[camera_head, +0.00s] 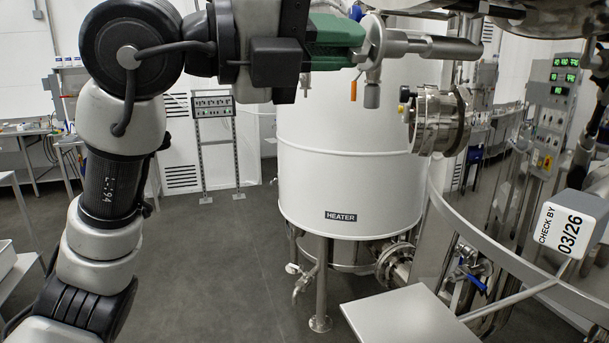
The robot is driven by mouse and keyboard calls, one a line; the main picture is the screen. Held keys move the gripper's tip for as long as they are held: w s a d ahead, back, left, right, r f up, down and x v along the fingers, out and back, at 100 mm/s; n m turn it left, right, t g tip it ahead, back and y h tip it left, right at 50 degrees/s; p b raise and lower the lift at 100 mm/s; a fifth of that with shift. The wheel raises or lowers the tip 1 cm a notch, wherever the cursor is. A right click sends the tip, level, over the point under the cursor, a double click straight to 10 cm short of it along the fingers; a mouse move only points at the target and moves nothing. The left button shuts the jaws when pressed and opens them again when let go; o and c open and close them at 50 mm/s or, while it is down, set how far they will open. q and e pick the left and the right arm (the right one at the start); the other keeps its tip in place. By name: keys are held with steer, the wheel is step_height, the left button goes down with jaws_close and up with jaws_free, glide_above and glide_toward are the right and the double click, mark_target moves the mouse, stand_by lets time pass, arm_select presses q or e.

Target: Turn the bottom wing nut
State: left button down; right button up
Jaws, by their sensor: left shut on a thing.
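My left gripper (350,38), with a green body, reaches in from the left at the top of the head view. It is shut on a silver metal part, which I take to be the bottom wing nut (373,52). A thick silver rod (440,47) extends to the right from this part. The gripper hides part of it, so the exact grip is hard to see. My right gripper is not in view.
Behind the gripper stands a white tank (350,190) labelled HEATER. A round steel fitting (440,120) sits below the rod. A control panel (555,100) and curved rail (500,250) are at the right. Grey floor (205,255) is open at the lower left.

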arm_select(q)
steer(key=shift+n, duration=0.5)
steer(key=shift+n+b, duration=0.45)
steer(key=shift+n, duration=0.75)
steer(key=shift+n+b, duration=0.4)
steer(key=shift+n, duration=0.7)
